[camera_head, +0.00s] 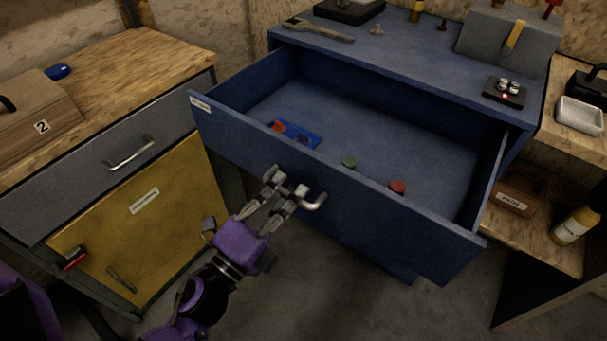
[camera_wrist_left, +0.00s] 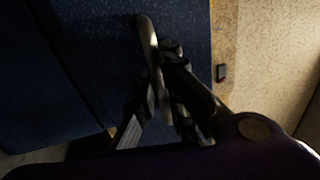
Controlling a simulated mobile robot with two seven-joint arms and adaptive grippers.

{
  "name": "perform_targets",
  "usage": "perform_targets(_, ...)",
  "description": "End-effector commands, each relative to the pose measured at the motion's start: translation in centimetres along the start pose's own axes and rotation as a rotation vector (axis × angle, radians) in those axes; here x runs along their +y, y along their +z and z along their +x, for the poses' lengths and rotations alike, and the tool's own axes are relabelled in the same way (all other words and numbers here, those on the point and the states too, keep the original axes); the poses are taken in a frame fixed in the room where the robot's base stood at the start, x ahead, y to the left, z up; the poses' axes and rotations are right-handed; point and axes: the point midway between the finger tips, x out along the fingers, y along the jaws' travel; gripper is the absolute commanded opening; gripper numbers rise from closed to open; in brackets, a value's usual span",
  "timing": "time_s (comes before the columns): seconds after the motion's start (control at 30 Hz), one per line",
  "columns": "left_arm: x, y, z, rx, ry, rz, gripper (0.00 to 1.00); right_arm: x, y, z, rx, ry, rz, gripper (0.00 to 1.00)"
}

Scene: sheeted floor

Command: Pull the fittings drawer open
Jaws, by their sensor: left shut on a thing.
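The blue fittings drawer (camera_head: 345,215) is pulled well out of the blue cabinet (camera_head: 420,62) in the head view. Inside lie a blue-and-red packet (camera_head: 298,134), a green round piece (camera_head: 349,162) and a red round piece (camera_head: 397,187). My left gripper (camera_head: 290,187) is at the drawer front, shut on the metal bar handle (camera_head: 316,203). The handle (camera_wrist_left: 151,50) also shows between the fingers in the left wrist view, against the dark blue front. The gripper hides part of the handle. My right gripper is in neither view.
At left, a wooden-topped bench (camera_head: 130,75) has a grey drawer (camera_head: 110,160) and yellow door (camera_head: 150,215). At right, a wooden shelf (camera_head: 530,235) holds a bottle (camera_head: 577,224). Dark floor (camera_head: 300,290) is open below the drawer.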

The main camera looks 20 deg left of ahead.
Motion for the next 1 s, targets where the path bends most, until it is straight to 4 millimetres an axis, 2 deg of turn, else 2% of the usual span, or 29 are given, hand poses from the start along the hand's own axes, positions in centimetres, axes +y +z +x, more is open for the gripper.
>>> perform_targets(0.1,-0.2,0.0,-1.8,-0.001,0.003,0.000,0.00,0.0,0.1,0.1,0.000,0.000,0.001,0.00)
perform_targets(0.3,-0.6,0.0,-3.4,-0.001,0.002,0.000,0.00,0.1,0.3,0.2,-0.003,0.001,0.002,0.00)
perform_targets(0.77,-0.7,0.0,-3.8,0.000,0.000,0.000,0.00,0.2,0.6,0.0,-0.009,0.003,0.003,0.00)
perform_targets(0.8,-0.7,0.0,-3.8,0.000,0.000,0.000,0.14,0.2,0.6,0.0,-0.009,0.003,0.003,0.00)
perform_targets(0.9,-0.7,0.0,-3.8,0.000,0.000,0.000,0.27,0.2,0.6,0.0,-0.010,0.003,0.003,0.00)
perform_targets(1.0,-0.7,0.0,-3.8,0.000,0.000,0.000,0.29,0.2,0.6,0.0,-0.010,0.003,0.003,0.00)
